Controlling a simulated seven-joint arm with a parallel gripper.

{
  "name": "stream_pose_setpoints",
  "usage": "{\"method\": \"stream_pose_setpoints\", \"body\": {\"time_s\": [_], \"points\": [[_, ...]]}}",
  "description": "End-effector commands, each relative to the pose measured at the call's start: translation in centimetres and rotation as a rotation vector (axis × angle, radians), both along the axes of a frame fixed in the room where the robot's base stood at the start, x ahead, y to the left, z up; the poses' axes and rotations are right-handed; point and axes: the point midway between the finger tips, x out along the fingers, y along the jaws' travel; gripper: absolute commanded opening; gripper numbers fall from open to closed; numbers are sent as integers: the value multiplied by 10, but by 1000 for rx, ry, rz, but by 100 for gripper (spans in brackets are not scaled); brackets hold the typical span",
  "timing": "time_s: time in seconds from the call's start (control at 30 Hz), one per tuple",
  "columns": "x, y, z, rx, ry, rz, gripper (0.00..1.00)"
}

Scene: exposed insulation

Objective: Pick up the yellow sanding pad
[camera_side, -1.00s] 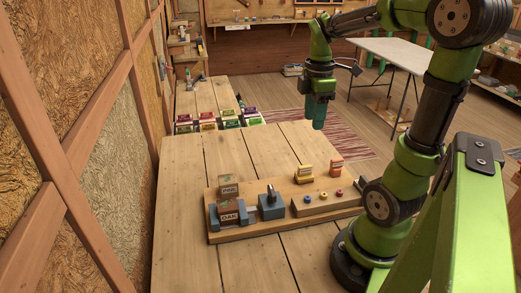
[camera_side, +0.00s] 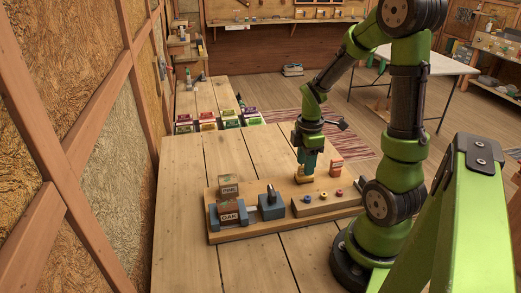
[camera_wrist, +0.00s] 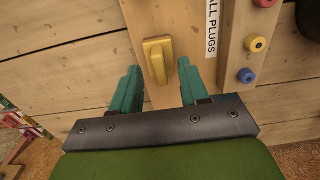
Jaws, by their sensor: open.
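The yellow sanding pad (camera_wrist: 157,58) lies on the wooden board in the wrist view, with a raised yellow grip along its top. My gripper (camera_wrist: 160,80) is open, with its two teal fingers apart and the pad's near end between and just ahead of their tips. In the side view my gripper (camera_side: 306,172) points down over the pad (camera_side: 303,179), which it mostly hides. I cannot tell whether the fingers touch the pad.
An orange block (camera_side: 336,167) stands right of my gripper. Blue, yellow and red plugs (camera_wrist: 255,44) sit on a raised strip beside it. A blue-grey vise (camera_side: 271,206) and a block marked OAK (camera_side: 229,214) are at left. The table's (camera_side: 180,240) left side is clear.

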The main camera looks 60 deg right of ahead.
Motion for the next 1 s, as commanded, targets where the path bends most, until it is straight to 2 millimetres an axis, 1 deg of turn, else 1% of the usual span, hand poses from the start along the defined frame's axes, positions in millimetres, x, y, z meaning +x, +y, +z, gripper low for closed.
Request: {"method": "stream_pose_setpoints", "body": {"time_s": [0.03, 0.13, 0.23, 0.4, 0.47, 0.6, 0.67, 0.87, 0.97, 1.0], "points": [[-1, 1, -8, 4, 4, -1, 45], [0, 0, -18, 1, 1, 0, 45], [0, 0, -21, 0, 0, 0, 45], [0, 0, -21, -1, -1, 0, 45], [0, 0, -21, -1, -1, 0, 37], [0, 0, -21, -1, -1, 0, 16], [0, 0, -21, -1, -1, 0, 8], [0, 0, -20, -1, -1, 0, 8], [1, -1, -14, -2, -4, -1, 8], [1, -1, -9, -4, -5, -1, 8]]}}
